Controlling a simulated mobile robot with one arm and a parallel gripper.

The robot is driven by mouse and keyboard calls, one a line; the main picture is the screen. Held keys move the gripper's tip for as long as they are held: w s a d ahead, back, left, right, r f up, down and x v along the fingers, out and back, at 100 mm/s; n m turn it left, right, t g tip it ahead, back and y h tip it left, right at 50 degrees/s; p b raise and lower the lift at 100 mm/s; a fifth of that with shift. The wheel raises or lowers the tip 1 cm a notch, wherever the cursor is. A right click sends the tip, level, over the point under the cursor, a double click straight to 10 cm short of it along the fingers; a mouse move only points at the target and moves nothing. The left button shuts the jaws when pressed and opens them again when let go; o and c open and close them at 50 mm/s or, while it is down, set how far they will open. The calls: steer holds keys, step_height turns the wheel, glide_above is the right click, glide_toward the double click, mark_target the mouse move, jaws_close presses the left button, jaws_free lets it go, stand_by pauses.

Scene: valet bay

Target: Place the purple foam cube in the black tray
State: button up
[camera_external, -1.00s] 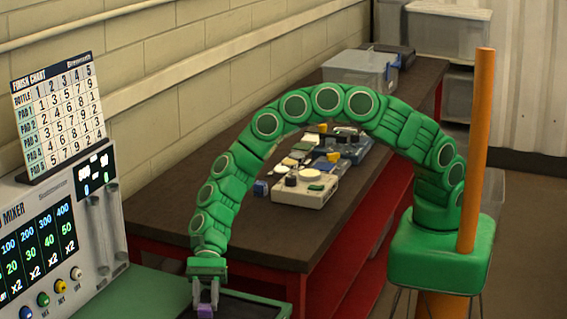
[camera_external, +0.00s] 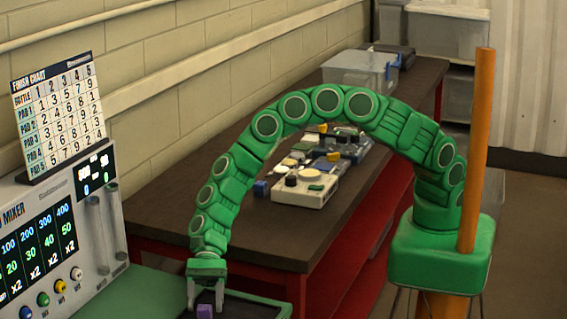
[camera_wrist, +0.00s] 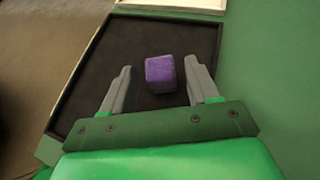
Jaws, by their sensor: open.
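The purple foam cube (camera_wrist: 160,72) rests in the black tray (camera_wrist: 82,97), between and just beyond my fingers in the wrist view. It also shows at the bottom of the external view (camera_external: 205,311). My gripper (camera_wrist: 160,88) is open, with a gap on the left of the cube and a narrower one on the right. In the external view my gripper (camera_external: 206,300) is low over the tray (camera_external: 240,308), whose front part is cut off by the picture's edge.
A green surface (camera_external: 150,293) surrounds the tray. The mixer panel (camera_external: 62,250) and finish chart (camera_external: 60,115) stand at the left. The dark workbench (camera_external: 250,235) behind holds several devices and a clear bin (camera_external: 360,70).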

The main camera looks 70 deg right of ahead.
steer(key=shift+s+d+f, duration=0.15)
steer(key=shift+d+f, duration=0.05)
steer(key=shift+f, duration=0.2)
steer(key=shift+r, duration=0.2)
steer(key=v, duration=1.2)
steer(key=shift+r, duration=0.4)
steer(key=shift+a, duration=0.1)
